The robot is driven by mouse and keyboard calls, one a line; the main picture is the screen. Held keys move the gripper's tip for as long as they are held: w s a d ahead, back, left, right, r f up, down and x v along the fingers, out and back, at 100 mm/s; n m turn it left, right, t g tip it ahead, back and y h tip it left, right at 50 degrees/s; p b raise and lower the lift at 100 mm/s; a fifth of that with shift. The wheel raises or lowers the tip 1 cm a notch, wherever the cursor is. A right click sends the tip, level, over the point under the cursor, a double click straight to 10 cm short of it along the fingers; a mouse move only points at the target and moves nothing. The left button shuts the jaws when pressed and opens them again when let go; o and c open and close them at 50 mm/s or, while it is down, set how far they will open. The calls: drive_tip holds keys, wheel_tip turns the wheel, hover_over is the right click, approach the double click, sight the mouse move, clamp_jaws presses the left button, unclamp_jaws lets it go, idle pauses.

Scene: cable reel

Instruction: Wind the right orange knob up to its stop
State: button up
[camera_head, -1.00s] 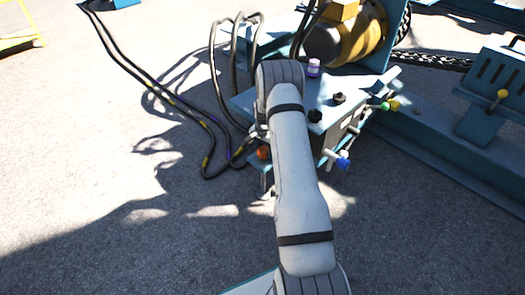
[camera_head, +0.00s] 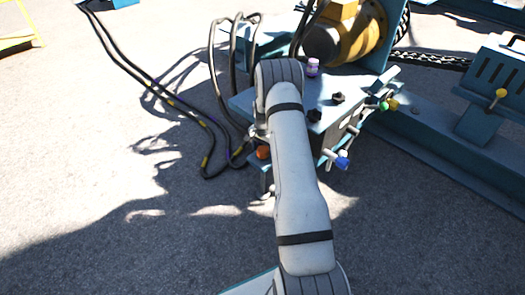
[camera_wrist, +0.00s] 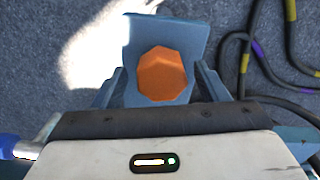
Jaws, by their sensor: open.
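An orange faceted knob (camera_wrist: 162,75) sits in the middle of the wrist view, in front of a blue-grey plate. My gripper (camera_wrist: 160,82) is open, with one finger on each side of the knob. Gaps seem to show between knob and fingers; I cannot tell whether either touches. In the head view the orange knob (camera_head: 263,152) is low on the near left side of the teal control box (camera_head: 325,97), just left of my arm. My arm hides most of the gripper there. Only one orange knob shows.
A blue-tipped lever (camera_head: 342,160) sticks out right of my arm. Green (camera_head: 384,106) and yellow (camera_head: 393,104) knobs are farther right. Black knobs and a purple knob (camera_head: 313,67) are on top. Black cables (camera_head: 216,135) lie left of the box. The near left ground is clear.

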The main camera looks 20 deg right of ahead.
sight(263, 149)
wheel_tip(263, 149, up, 8)
drive_tip(key=p, duration=0.2)
drive_tip(key=shift+f+p, duration=0.25)
drive_tip(key=shift+p, duration=0.1)
drive_tip(key=shift+a, duration=0.1)
